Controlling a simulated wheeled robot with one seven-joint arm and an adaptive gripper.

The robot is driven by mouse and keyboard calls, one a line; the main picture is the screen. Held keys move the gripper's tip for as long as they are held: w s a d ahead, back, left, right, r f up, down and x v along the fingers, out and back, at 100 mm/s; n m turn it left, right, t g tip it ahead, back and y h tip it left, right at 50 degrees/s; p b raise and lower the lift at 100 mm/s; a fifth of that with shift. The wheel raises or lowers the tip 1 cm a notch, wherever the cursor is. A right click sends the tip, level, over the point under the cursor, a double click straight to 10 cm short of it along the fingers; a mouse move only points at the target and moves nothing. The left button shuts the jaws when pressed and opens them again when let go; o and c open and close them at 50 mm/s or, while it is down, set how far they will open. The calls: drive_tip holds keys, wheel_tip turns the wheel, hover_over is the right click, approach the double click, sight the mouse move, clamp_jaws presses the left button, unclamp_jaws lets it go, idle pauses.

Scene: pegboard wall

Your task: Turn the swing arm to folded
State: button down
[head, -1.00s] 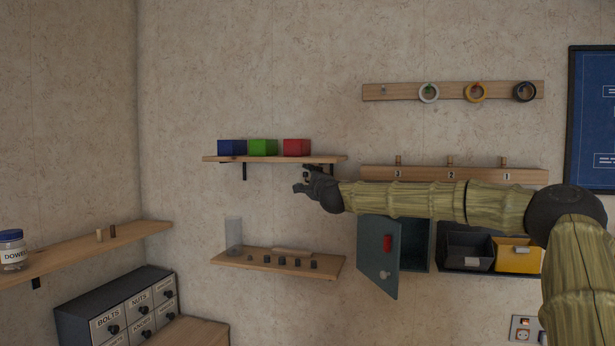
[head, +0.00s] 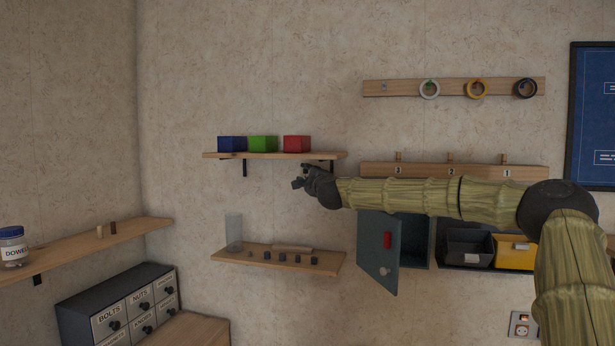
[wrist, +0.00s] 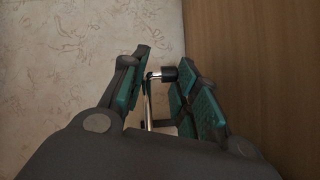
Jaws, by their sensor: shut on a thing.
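The swing arm (wrist: 149,104) is a thin shiny metal rod with a bend and a black end piece (wrist: 169,74), seen in the wrist view between my finger pads. My gripper (wrist: 160,90) has green pads on either side of the rod and is shut on it. In the head view my gripper (head: 301,177) is just under the right end of the upper shelf. There the swing arm is too small and too covered by my gripper to make out, so its angle cannot be told.
The upper shelf (head: 215,156) carries a blue, a green and a red box. A grey cabinet door (head: 376,255) stands open below my arm. A numbered peg rail (head: 450,172) is just above my arm.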

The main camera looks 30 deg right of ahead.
drive_tip(key=w+d+m+g+h, duration=0.1)
drive_tip(key=h, duration=0.1)
drive_tip(key=w+d+m+g+h+b, duration=0.1)
drive_tip(key=w+m+h, duration=0.1)
drive_tip(key=w+d+m+g+h, duration=0.1)
drive_tip(key=h, duration=0.1)
drive_tip(key=shift+w+d+r+h+b, duration=0.1)
drive_tip(key=shift+w+r+h+b, duration=0.05)
drive_tip(key=shift+r+h+b, duration=0.25)
drive_tip(key=c, duration=1.2)
unclamp_jaws()
drive_tip(key=shift+o, duration=0.2)
drive_tip(key=shift+f, duration=0.1)
